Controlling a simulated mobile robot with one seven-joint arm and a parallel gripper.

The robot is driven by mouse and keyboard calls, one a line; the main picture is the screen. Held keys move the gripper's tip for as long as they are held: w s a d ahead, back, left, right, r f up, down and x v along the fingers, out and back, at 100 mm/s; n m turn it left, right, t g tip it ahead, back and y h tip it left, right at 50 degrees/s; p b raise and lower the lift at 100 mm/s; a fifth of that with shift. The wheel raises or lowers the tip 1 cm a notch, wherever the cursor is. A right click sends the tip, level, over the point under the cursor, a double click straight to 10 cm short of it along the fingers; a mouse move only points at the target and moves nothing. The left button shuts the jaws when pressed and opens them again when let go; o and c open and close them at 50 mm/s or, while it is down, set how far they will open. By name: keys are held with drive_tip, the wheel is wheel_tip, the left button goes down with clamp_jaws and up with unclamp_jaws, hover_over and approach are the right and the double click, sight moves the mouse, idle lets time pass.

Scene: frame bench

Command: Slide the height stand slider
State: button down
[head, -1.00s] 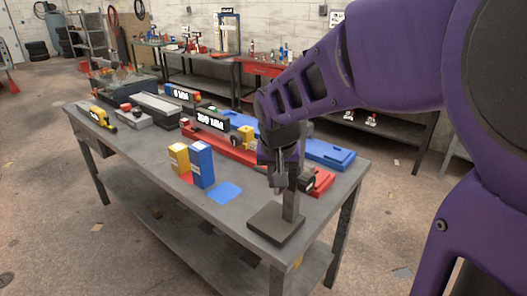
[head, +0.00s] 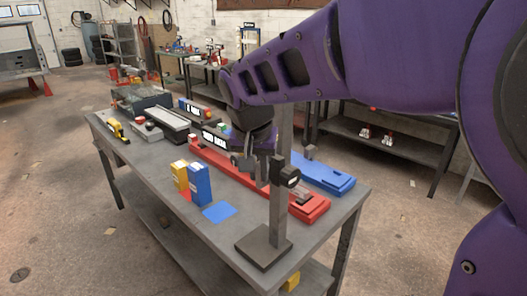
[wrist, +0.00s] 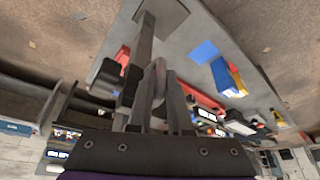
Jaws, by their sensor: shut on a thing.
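The height stand has a dark square base (head: 264,247) near the bench's front corner and a tall upright grey column (head: 277,215). The black slider (head: 288,176) sits partway up the column, well above the base. My gripper (head: 259,173) is just left of the column at about slider height, fingers pointing down. In the wrist view, my gripper (wrist: 160,104) is shut on a rounded grey piece beside the slider (wrist: 130,84), which looks like its handle. The column (wrist: 146,40) runs up to the base (wrist: 165,16) in that view. The exact contact is partly hidden.
A blue box (head: 200,186) and a yellow box (head: 180,175) stand left of the stand, by a flat blue pad (head: 218,212). A long red rail (head: 228,168) and a blue rail (head: 322,176) lie behind. Bare bench top (head: 170,207) shows at front left.

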drive_tip(key=shift+w+a+r+p, duration=0.1)
drive_tip(key=shift+r+p, duration=0.3)
drive_tip(key=shift+r, duration=0.75)
drive_tip(key=c, duration=0.9)
unclamp_jaws()
drive_tip(key=shift+f, duration=0.1)
